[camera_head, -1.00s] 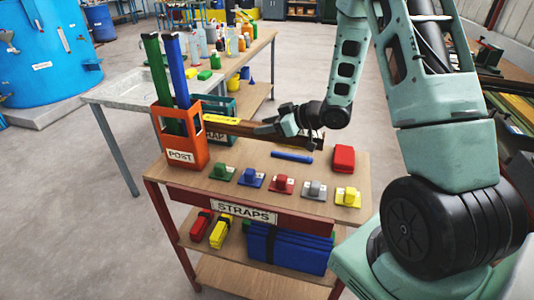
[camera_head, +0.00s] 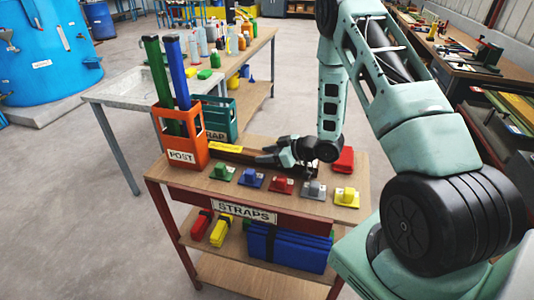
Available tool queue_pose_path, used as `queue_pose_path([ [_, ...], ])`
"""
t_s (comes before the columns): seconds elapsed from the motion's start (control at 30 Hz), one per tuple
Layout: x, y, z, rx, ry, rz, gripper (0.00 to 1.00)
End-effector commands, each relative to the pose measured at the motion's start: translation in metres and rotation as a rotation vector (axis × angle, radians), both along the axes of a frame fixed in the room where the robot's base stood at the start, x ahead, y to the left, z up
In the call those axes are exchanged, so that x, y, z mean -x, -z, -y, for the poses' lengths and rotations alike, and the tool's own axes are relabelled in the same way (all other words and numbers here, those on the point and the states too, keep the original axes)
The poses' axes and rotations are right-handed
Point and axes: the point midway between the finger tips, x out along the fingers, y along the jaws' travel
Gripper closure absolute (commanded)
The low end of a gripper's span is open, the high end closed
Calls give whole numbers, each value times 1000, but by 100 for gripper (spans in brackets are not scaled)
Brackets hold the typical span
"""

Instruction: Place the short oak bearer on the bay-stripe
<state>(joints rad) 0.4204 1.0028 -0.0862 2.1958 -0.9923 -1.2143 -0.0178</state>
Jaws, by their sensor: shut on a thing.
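My gripper (camera_head: 270,155) is shut on a long brown wooden bearer (camera_head: 247,152) with a yellow marking near its left end. The bearer lies roughly lengthwise across the back of the trolley top, low over it. I cannot tell whether it touches the top. Its left end is close behind the orange POST holder, and my gripper and wrist hide part of its right half. I cannot make out for certain a bay-stripe.
The orange POST holder (camera_head: 188,158) with green and blue posts stands at the trolley's left. Several coloured clamp-like blocks line the front, including a yellow one (camera_head: 346,196). A red block (camera_head: 343,159) sits back right. A teal crate (camera_head: 217,118) stands behind.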

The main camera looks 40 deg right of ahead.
Motion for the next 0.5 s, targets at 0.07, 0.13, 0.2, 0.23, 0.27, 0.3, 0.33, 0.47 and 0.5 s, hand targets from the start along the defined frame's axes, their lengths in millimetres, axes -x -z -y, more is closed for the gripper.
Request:
queue_pose_path([
  [0.07, 0, -1, 0, 0, 0, 2, 97],
  [0.13, 0, 0, 0, 0, 0, 2, 97],
  [0.2, 0, 1, 0, 0, 0, 0, 51],
  [0.23, 0, 1, 0, 0, 0, 0, 43],
  [0.27, 0, 1, 0, 0, 0, 0, 37],
  [0.3, 0, 1, 0, 0, 0, 0, 37],
  [0.33, 0, 1, 0, 0, 0, 0, 37],
  [0.47, 0, 1, 0, 0, 0, 0, 37],
  [0.5, 0, 1, 0, 0, 0, 0, 37],
])
